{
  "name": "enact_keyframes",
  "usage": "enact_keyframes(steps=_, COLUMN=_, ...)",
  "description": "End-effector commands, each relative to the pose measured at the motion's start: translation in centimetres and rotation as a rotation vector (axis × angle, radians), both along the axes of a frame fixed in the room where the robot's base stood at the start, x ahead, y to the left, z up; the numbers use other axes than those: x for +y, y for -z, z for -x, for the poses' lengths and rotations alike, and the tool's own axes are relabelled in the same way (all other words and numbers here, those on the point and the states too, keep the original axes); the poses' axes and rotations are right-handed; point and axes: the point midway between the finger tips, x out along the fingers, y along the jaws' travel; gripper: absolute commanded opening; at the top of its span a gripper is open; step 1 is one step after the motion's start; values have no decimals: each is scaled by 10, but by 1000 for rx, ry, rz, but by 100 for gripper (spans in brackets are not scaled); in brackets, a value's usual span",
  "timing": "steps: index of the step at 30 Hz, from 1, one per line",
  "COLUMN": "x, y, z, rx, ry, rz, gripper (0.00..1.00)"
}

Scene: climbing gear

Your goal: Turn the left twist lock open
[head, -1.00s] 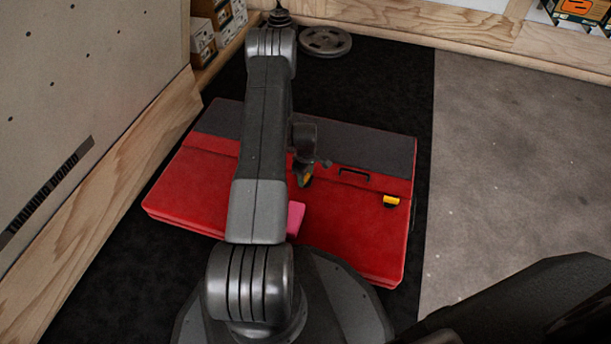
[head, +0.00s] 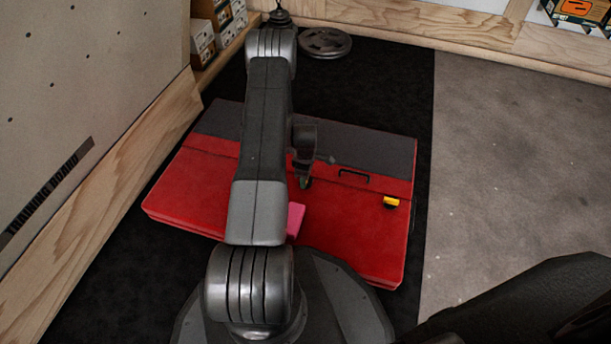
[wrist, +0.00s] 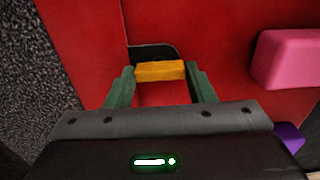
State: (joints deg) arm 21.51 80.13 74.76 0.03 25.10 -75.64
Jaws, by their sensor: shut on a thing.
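The left twist lock (wrist: 160,70) is a yellow-orange bar on a dark base, set in the red face of the case in the wrist view. My gripper (wrist: 161,78) has its two green fingers at the ends of the bar, shut on it. In the head view my gripper (head: 305,182) is down at the case, left of the black handle (head: 354,175), and hides the left lock. The right twist lock (head: 390,202) is yellow and shows in the open. The case (head: 350,235) is a large red pad with a grey strip along its far side.
A pink block (head: 295,218) lies on the case beside my arm; it also shows in the wrist view (wrist: 290,60). A purple thing (wrist: 287,138) shows below it there. A wooden-edged wall (head: 110,170) stands left. Grey floor (head: 520,170) at right is clear.

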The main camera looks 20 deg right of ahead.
Motion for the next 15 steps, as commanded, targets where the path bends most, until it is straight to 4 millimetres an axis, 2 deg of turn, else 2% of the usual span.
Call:
enact_keyframes(steps=1, x=0, y=0, z=0, rx=0, ry=-3, rz=0, gripper=26)
enact_keyframes(steps=2, x=0, y=0, z=0, rx=0, ry=-3, rz=0, gripper=55)
enact_keyframes(steps=4, x=0, y=0, z=0, rx=0, ry=-2, rz=0, gripper=69)
enact_keyframes(steps=5, x=0, y=0, z=0, rx=0, ry=-2, rz=0, gripper=71)
enact_keyframes(steps=15, x=0, y=-5, z=0, rx=0, ry=-1, rz=0, gripper=71)
